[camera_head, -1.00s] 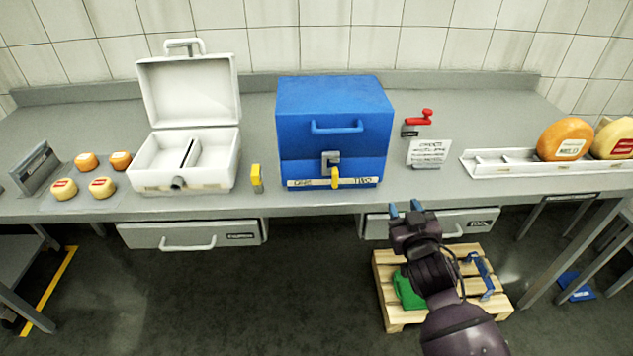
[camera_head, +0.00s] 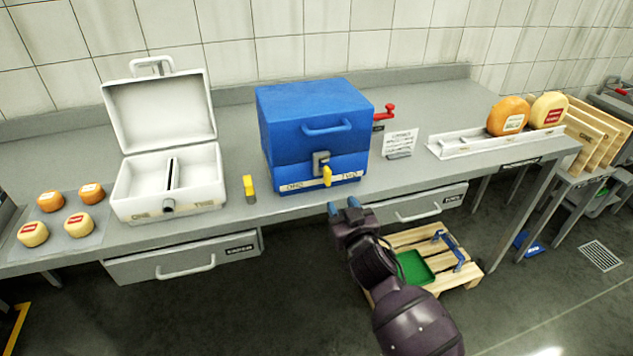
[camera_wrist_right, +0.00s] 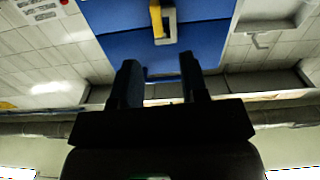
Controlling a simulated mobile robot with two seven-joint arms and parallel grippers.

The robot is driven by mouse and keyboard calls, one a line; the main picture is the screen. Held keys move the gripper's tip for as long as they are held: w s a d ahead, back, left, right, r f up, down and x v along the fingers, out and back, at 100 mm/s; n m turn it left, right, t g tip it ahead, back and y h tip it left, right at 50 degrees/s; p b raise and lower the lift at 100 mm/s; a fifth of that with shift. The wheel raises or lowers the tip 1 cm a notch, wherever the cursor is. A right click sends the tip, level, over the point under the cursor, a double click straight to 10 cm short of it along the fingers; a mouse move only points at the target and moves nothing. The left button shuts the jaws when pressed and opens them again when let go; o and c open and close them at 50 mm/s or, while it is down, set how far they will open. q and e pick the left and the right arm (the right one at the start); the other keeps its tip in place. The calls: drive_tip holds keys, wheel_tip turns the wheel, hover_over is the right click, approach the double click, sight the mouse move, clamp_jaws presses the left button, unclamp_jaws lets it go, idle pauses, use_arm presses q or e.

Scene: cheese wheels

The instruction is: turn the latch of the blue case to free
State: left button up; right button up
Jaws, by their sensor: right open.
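The blue case (camera_head: 300,131) stands shut on the grey worktop, with a handle on its upper front. Its latch (camera_head: 326,176) is a yellow lever on a grey bracket, low on the front face, above a pale label strip. In the right wrist view the yellow latch (camera_wrist_right: 163,20) shows at the top, ahead of the jaws. My right gripper (camera_head: 343,205) is open and empty, with blue fingertips. It is in front of the worktop edge, below and apart from the latch. In the wrist view the open fingers (camera_wrist_right: 156,82) have nothing between them. My left gripper is not in view.
An open white case (camera_head: 170,180) and a yellow block (camera_head: 249,189) stand left of the blue case. A small sign (camera_head: 401,142) and a red crank handle (camera_head: 384,111) are to its right. Drawers (camera_head: 185,262) sit under the worktop; a pallet (camera_head: 462,275) is on the floor.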

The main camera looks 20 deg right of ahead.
sight(329, 179)
drive_tip(key=shift+m, duration=0.3)
drive_tip(key=w, duration=1.1)
drive_tip(key=shift+b, duration=0.4)
clamp_jaws()
